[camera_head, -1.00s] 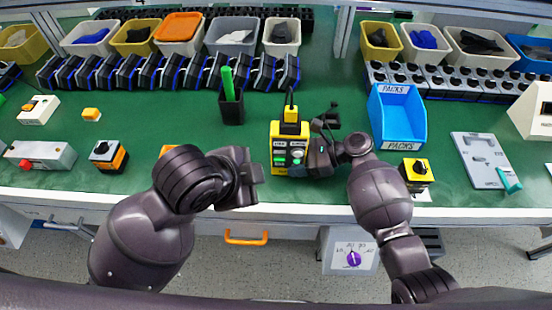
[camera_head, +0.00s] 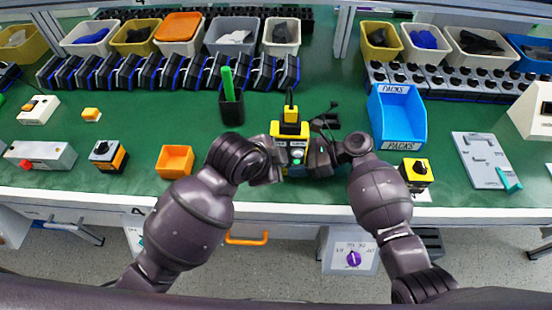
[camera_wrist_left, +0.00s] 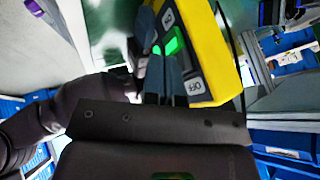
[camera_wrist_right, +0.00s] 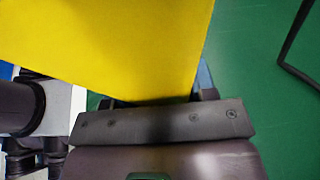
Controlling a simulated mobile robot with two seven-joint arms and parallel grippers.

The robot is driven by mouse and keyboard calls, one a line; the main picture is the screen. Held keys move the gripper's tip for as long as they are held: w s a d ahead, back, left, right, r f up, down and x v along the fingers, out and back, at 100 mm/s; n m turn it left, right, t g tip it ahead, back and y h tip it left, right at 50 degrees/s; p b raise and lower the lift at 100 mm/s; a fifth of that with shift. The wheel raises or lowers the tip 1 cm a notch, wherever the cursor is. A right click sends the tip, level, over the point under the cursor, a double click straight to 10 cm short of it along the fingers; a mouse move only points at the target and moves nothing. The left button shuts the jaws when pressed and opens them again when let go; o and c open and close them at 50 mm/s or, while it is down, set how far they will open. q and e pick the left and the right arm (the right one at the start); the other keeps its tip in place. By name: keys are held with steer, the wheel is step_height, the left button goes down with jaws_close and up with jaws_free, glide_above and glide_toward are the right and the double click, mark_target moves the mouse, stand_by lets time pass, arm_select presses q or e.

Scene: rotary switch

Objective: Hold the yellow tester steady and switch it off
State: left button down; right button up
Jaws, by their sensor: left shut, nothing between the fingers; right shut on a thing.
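My left gripper (camera_head: 279,165) is at the tester's front, shut and empty. In the left wrist view its fingertips (camera_wrist_left: 162,75) are at the tester's dark front panel, beside the green lit rocker (camera_wrist_left: 172,46).
A black cup with a green pen (camera_head: 231,107) stands behind left. A blue PACKS bin (camera_head: 402,137) stands to the right, with a yellow switch box (camera_head: 416,171) in front. An orange bin (camera_head: 175,160) lies left of my left arm. Rows of switches and bins line the back.

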arm_select(q)
steer(key=shift+w, duration=0.15)
steer(key=shift+w+r+g, duration=0.1)
steer(key=shift+w+g, duration=0.2)
steer(key=shift+w, duration=0.05)
steer(key=shift+r, duration=0.2)
stand_by(0.3)
steer(key=shift+r, duration=0.65)
steer(key=s+d+v, duration=0.1)
steer(key=v, duration=1.1)
steer(key=shift+s, duration=0.2)
steer(key=shift+f, duration=0.1)
